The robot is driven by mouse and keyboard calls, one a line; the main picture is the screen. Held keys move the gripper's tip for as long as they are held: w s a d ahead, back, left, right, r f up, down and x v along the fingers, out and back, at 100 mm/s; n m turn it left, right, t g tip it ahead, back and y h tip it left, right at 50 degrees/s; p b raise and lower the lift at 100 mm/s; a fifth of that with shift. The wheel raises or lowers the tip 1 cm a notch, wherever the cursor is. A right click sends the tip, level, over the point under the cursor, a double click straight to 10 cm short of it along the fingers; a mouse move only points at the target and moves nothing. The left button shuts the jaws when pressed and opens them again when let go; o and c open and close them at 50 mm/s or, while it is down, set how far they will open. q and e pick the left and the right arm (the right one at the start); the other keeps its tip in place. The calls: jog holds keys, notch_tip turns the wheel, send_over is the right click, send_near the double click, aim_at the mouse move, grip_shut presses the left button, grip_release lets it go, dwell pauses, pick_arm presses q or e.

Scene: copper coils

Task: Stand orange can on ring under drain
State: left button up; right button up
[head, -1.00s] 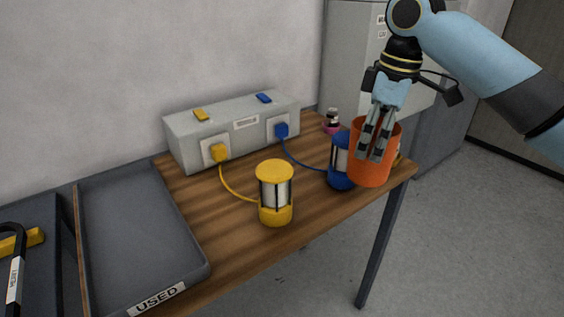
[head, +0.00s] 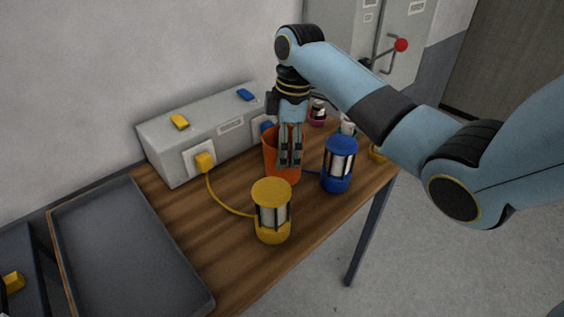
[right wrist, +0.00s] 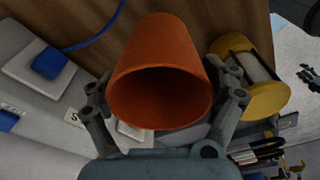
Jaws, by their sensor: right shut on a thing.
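My right gripper (head: 290,163) is shut on the orange can (head: 269,150), with its fingers along the can. The can is upright or nearly so, in front of the grey box and left of the blue lantern. I cannot tell whether its bottom touches the table. In the right wrist view the can (right wrist: 160,75) sits between the two fingers (right wrist: 168,108), its dark open mouth facing the camera. I can make out neither the ring nor the drain. A small dark part at the right edge of the right wrist view looks like my left gripper (right wrist: 309,77); its state is unclear.
The yellow lantern (head: 272,211) and the blue lantern (head: 338,165) stand near the can, cabled to the grey box (head: 222,128). A grey tray (head: 68,214) is at the left. Small bottles (head: 318,112) stand behind. Bare wood lies left of the yellow lantern.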

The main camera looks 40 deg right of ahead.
jog(key=shift+w+f, duration=0.1)
jog(key=shift+f, duration=0.75)
notch_tip(320, 180, down, 2)
jog(key=shift+f, duration=0.3)
jog(key=o, duration=1.1)
jog(key=shift+c, duration=0.2)
pick_arm(q)
jog(key=shift+w+a, duration=0.2)
jog(key=shift+w, duration=0.2)
jog(key=shift+w, duration=0.1)
